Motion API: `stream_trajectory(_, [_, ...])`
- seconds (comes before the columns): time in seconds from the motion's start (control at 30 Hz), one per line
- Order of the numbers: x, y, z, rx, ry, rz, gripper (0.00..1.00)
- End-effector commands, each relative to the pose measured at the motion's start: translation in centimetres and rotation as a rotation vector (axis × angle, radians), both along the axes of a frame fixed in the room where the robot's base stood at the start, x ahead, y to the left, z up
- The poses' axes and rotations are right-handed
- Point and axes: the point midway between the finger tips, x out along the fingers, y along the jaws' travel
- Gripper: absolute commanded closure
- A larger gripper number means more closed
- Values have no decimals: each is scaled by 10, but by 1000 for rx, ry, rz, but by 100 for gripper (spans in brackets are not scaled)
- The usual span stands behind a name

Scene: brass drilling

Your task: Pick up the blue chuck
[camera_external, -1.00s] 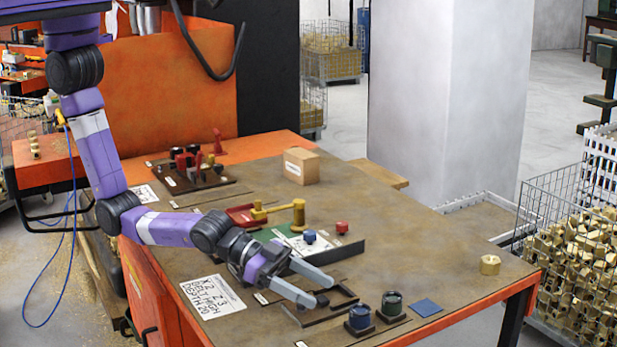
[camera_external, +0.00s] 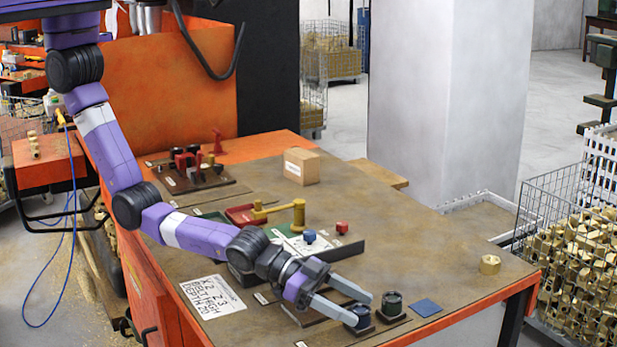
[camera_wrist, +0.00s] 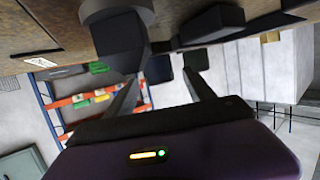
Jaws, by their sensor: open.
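A flat blue square (camera_external: 426,307) lies further right. A brass nut (camera_external: 490,264) is near the right edge. A fixture with blue and red knobs (camera_external: 320,246) is behind.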

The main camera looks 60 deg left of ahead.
Motion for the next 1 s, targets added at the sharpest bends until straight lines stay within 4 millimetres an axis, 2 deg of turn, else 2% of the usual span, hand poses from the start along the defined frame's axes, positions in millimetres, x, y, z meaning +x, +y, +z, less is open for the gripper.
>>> stream_trajectory(0.33, [2,-4,-2,-1,1,0,37])
stream_trajectory(0.6, [2,-3,-2,0,0,0,90])
stream_trajectory(0.67, [2,-3,-2,0,0,0,100])
stream_trajectory(1.0, [3,-4,1,-4,-3,-1,100])
